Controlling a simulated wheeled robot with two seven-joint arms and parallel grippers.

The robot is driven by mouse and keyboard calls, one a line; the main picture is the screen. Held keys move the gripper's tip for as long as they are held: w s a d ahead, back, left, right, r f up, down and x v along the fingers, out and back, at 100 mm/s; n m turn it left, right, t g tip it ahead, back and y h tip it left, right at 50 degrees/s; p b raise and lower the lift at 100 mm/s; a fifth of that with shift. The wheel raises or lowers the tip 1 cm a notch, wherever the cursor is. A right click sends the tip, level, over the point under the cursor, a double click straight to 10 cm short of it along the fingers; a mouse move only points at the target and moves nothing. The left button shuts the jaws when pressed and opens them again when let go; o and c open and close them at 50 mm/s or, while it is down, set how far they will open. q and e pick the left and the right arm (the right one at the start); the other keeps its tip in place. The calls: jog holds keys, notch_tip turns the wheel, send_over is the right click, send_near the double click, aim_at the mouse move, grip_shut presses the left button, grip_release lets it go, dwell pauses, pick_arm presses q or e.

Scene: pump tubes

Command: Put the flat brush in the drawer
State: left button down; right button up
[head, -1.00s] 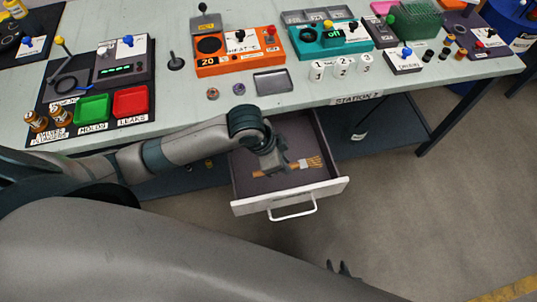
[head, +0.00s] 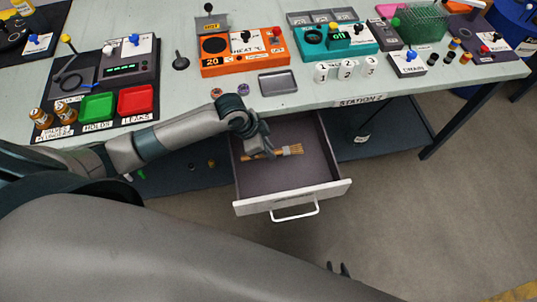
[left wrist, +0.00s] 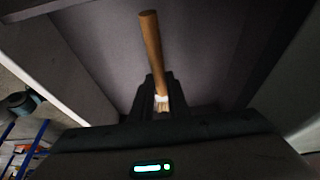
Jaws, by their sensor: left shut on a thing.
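The flat brush (head: 289,150) has a wooden handle, a pale ferrule and tan bristles that point right in the head view. My left gripper (head: 264,152) is shut on it, over the back part of the open drawer (head: 292,187). In the left wrist view the brush handle (left wrist: 151,40) sticks out past the fingers (left wrist: 160,95), with the grey drawer interior behind. I cannot tell whether the brush touches the drawer floor. My right gripper (head: 339,269) shows only as two dark, separated fingertips at the bottom, with nothing between them.
The drawer, with its white front and handle (head: 296,211), is pulled out beneath the workbench (head: 185,88). The bench edge is close behind my left gripper. A grey tray (head: 278,83) and an orange heater box (head: 243,52) stand on the bench. The drawer's front half is empty.

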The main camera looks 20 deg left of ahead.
pick_arm(q)
notch_tip(320, 180, down, 4)
jog(key=shift+r, duration=0.25)
jog(key=shift+f, duration=0.2)
pick_arm(e)
jog(key=shift+w+a+r, duration=0.15)
jog(key=shift+w+r, duration=0.15)
jog(key=shift+w, duration=0.15)
pick_arm(q)
jog(key=shift+f, duration=0.1)
